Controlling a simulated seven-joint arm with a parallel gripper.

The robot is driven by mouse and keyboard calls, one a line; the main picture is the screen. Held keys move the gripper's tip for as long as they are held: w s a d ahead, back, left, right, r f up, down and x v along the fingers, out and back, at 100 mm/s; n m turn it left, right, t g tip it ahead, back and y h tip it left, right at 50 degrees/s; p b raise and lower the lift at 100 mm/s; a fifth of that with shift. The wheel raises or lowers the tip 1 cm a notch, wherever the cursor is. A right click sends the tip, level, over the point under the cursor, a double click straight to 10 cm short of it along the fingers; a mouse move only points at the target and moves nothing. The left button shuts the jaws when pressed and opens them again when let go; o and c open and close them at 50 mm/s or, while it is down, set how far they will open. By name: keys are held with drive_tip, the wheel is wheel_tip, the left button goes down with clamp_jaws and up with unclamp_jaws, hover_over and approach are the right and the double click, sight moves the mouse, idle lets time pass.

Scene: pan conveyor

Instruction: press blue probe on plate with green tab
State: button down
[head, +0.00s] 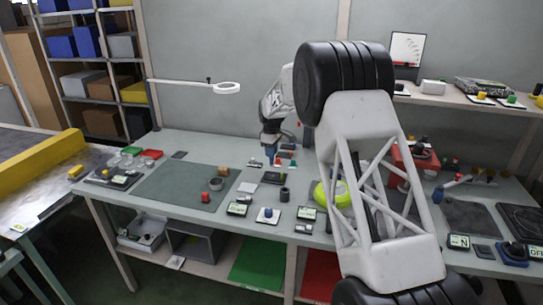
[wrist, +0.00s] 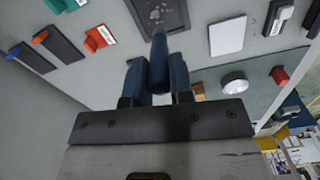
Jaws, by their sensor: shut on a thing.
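My gripper (wrist: 159,85) is shut on a blue probe (wrist: 159,62), which sticks out between its two blue fingers. In the wrist view the probe's tip lies near the lower edge of a dark speckled plate (wrist: 172,18); I cannot tell whether they touch. A green tab (wrist: 58,4) shows at the top left edge, and what it sits on is partly cut off. In the head view my gripper (head: 270,155) points down over the back middle of the table, beside small pieces with coloured tabs; the probe is too small to make out there.
Dark plates with an orange tab (wrist: 40,37) and a blue tab (wrist: 15,51), plus a red block (wrist: 97,39), lie at the left in the wrist view. A white-blue pad (wrist: 228,36) lies right of the probe. The green mat (head: 170,190) has free room at its left.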

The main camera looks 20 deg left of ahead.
drive_tip(key=shift+r, duration=0.75)
